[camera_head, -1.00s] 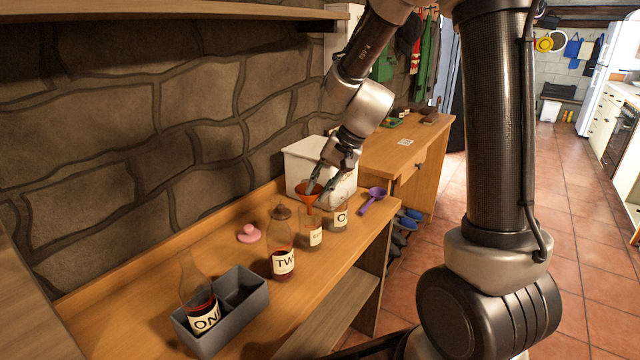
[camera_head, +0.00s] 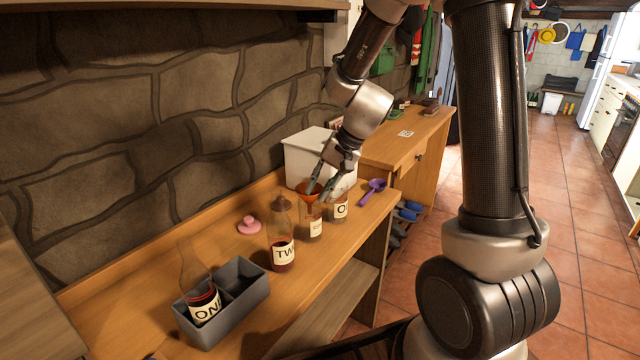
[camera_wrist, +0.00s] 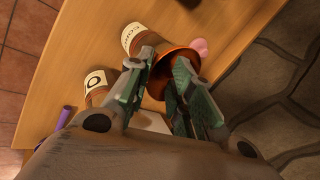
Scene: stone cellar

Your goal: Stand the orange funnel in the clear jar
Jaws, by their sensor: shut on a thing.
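My gripper (camera_head: 321,188) is shut on the funnel from above. In the wrist view the orange funnel (camera_wrist: 178,62) shows between the two fingers of my gripper (camera_wrist: 160,88), with the labelled jar (camera_wrist: 132,40) beside and partly behind it. I cannot tell how far the spout is inside the jar; the fingers hide part of it.
A jar marked O (camera_head: 340,208) stands close at the right. A bottle marked TW (camera_head: 282,255), a pink object (camera_head: 249,225), a grey bin (camera_head: 246,297) holding a bottle (camera_head: 205,305), a white box (camera_head: 303,158) and a purple scoop (camera_head: 372,190) are also on the wooden bench (camera_head: 160,258).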

